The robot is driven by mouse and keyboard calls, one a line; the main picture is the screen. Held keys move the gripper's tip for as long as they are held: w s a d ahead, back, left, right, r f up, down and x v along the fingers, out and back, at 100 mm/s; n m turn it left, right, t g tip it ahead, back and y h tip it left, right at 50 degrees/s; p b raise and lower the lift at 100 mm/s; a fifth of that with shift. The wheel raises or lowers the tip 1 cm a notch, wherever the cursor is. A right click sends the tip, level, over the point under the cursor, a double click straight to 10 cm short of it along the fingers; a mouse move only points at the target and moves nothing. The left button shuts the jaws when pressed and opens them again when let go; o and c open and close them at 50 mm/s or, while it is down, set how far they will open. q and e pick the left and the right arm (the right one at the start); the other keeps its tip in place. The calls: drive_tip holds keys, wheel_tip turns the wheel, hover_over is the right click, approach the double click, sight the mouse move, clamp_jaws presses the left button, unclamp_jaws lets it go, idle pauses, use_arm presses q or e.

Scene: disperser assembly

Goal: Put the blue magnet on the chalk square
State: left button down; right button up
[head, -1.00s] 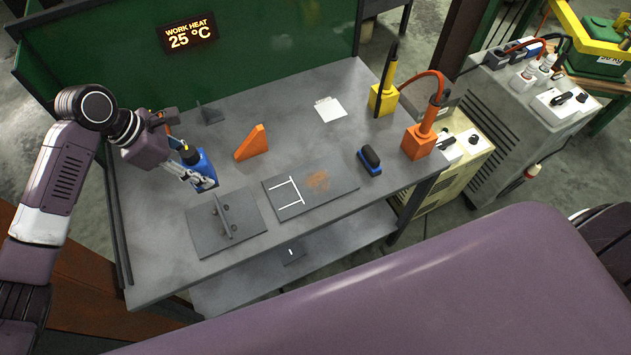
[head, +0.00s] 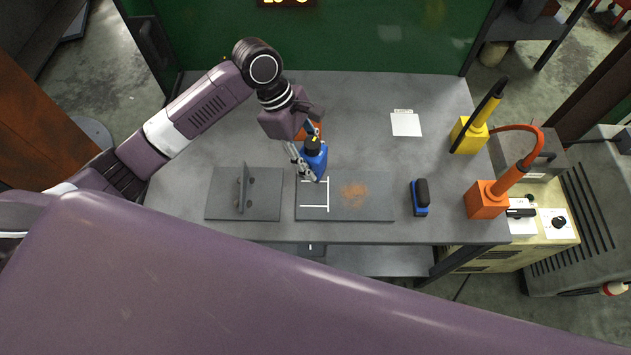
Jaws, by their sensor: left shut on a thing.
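The blue magnet (head: 316,161), a blue body with a dark top and a bit of yellow, is in my left gripper (head: 306,166). The gripper is shut on it, at the back edge of the right-hand grey plate. The chalk square (head: 328,195) shows as white lines on the left part of that plate. The magnet and fingers overlap its upper edge in the picture; I cannot tell whether the magnet touches the plate. My right gripper is not in view.
The right-hand plate (head: 375,209) has a rusty patch. Left of it lies another plate (head: 220,203) with an upright piece. An orange wedge (head: 311,128) is partly hidden behind my gripper.

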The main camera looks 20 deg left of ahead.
use_arm(q)
drive_tip(key=shift+w+d+f+p, duration=0.1)
drive_tip(key=shift+f+p, duration=0.1)
drive_tip(key=shift+f, duration=2.65)
drive_tip(key=shift+w+d+f+p, duration=0.1)
drive_tip(key=shift+f+p, duration=0.1)
drive_tip(key=shift+f, duration=2.65)
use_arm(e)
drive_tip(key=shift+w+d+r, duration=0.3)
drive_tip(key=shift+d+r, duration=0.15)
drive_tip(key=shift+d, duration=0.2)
use_arm(q)
drive_tip(key=shift+s, duration=0.1)
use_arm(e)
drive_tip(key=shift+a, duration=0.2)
use_arm(q)
drive_tip(key=c, duration=1.3)
unclamp_jaws()
drive_tip(key=shift+s+f, duration=0.1)
drive_tip(key=shift+f, duration=0.05)
drive_tip(key=shift+o, duration=0.2)
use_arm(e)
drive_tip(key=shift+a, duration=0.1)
use_arm(q)
drive_tip(key=shift+a, duration=0.1)
drive_tip(key=b+v, duration=0.1)
drive_tip(key=v, duration=1.1)
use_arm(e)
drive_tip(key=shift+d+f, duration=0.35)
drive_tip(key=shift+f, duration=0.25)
